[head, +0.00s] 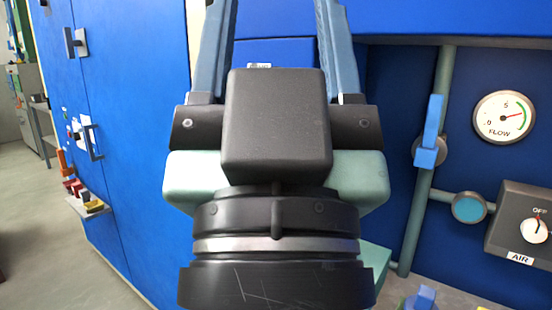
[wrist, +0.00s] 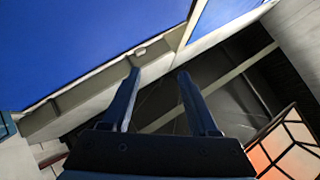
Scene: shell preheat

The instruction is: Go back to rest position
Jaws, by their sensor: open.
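My gripper (head: 276,40) is raised close in front of the head camera, with its two blue-grey fingers pointing up and spread apart. Nothing shows between the fingers. In the wrist view my gripper (wrist: 158,85) is also open and empty. Past its fingertips is a blue surface (wrist: 90,40) with a pale edge, and a dark area with light beams lies to the right. I cannot tell the distance to these.
A blue panel at the right carries a flow gauge (head: 504,117), a pipe with a blue lever valve (head: 430,135) and an AIR box with a knob (head: 535,229). Blue doors (head: 130,120) with handles stand at the left, beside a small shelf (head: 88,207). Clear floor (head: 40,240) lies far left.

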